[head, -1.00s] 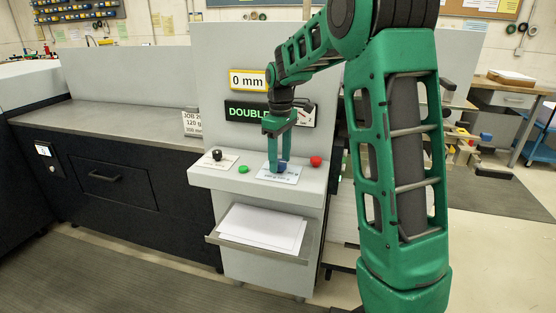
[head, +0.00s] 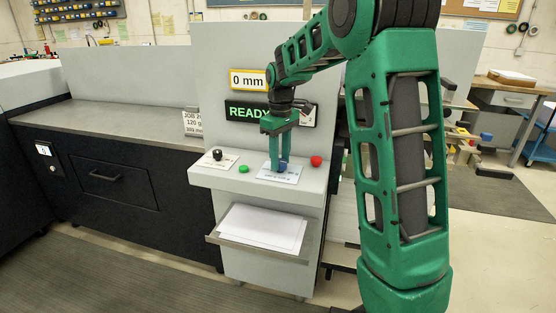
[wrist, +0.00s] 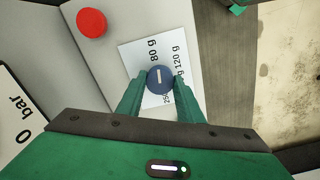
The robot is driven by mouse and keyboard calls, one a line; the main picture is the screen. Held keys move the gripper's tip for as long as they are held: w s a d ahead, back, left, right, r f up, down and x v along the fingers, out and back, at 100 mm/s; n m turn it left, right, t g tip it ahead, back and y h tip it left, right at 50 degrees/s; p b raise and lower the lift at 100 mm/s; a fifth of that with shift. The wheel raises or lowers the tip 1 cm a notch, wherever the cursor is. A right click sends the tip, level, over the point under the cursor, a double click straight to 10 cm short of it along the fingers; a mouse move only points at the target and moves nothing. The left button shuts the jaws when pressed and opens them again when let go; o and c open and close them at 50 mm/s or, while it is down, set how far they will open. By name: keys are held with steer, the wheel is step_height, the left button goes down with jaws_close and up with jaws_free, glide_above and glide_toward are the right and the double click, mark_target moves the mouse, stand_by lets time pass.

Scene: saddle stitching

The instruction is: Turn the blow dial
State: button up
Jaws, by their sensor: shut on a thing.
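A blue dial (wrist: 160,79) with a pale pointer line sits on a white plate (wrist: 143,56) printed with "80 g", "120 g" and a partly hidden third mark. My gripper (wrist: 160,92) is shut on the blue dial, one green finger on each side, in the wrist view. The pointer line lies roughly toward the 80 g and 120 g print.
A red button (head: 316,161) is right of the dial. A green button (head: 243,169) and a black knob (head: 217,154) are to its left. The display (head: 245,112) reads "READY", partly covered by my arm. A "0 mm" sign (head: 247,80) is above. Paper (head: 262,228) lies on a tray below.

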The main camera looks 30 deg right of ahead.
steer(key=m, duration=0.5)
steer(key=shift+m, duration=2.5)
steer(key=o, duration=1.1)
steer(key=shift+c, duration=0.2)
steer(key=shift+r, duration=0.1)
step_height(320, 180, up, 11)
steer(key=shift+f, duration=0.2)
